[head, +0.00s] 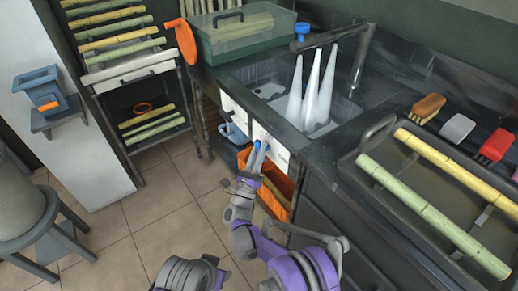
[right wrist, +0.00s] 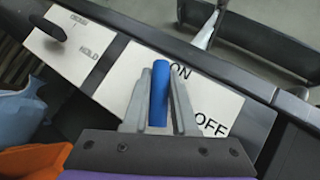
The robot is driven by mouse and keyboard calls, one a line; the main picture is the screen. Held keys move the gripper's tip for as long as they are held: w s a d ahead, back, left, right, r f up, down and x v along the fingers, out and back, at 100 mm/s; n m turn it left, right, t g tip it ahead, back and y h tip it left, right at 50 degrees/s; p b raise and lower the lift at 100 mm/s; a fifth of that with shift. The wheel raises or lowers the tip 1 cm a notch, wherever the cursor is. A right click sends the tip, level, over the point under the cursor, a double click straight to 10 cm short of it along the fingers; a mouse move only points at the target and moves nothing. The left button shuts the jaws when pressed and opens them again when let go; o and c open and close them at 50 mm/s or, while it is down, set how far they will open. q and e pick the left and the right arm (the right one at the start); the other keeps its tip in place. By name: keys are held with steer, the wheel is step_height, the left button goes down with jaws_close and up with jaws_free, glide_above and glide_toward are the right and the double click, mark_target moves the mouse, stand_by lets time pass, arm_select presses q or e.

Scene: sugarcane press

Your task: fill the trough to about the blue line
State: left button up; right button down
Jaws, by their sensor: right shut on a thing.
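The trough (head: 270,92) is a dark basin set in the counter, in the head view. I cannot make out a blue line or the water level. My right gripper (head: 258,150) is at the counter's front, beside a white panel (head: 272,149). In the right wrist view the gripper (right wrist: 160,95) is shut on a blue handle (right wrist: 159,92), in front of the ON/OFF panel (right wrist: 210,103). My left gripper is not in view.
A second panel marked HOLD (right wrist: 75,55) has a black knob. An orange bin (head: 279,184) is under the counter. A tray (head: 373,214) with cane stalks and several brushes lie at the right. A lidded box (head: 243,38) stands behind. The tiled floor at left is partly clear.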

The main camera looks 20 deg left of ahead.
stand_by(0.5)
steer(key=c, duration=0.7)
jaws_free()
